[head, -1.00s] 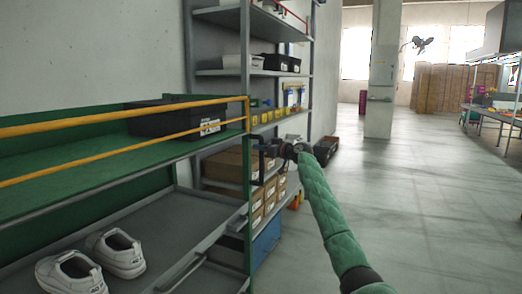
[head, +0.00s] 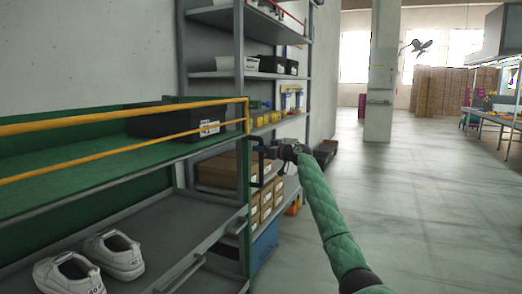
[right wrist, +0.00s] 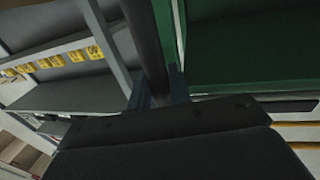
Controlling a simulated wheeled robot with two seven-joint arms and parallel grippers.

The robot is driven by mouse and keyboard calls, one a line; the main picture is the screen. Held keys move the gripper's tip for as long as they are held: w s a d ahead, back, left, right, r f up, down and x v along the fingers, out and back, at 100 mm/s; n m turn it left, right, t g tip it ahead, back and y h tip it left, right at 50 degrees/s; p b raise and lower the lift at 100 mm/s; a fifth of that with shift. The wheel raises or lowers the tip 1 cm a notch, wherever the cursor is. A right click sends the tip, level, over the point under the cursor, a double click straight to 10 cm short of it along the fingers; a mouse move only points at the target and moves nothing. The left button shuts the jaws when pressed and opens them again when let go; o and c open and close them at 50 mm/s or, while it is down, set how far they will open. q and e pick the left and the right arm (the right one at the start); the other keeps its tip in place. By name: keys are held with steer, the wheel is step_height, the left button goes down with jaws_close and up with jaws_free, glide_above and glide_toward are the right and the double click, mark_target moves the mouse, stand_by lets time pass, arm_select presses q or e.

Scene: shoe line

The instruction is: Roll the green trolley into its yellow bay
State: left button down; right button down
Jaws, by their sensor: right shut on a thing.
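The green trolley (head: 90,186) fills the left of the head view, with yellow rails along its upper tier and grey trays below. My right gripper (head: 266,150) is shut on the dark upright handle (head: 254,168) at the trolley's right end. In the right wrist view, the handle (right wrist: 147,45) runs between the fingers (right wrist: 159,88), and a green trolley panel (right wrist: 240,45) is at the right. The yellow bay is not in view. My left gripper is not in view.
A grey shelf rack (head: 240,75) with boxes and bins stands close beyond the trolley, against the wall. A black box (head: 170,123) is on the upper tier and white shoes (head: 112,252) are below.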

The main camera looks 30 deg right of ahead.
steer(key=c, duration=1.3)
jaws_free()
steer(key=shift+c, duration=0.2)
steer(key=shift+d, duration=0.1)
steer(key=v, duration=0.7)
steer(key=shift+s+d, duration=0.2)
steer(key=shift+s, duration=0.15)
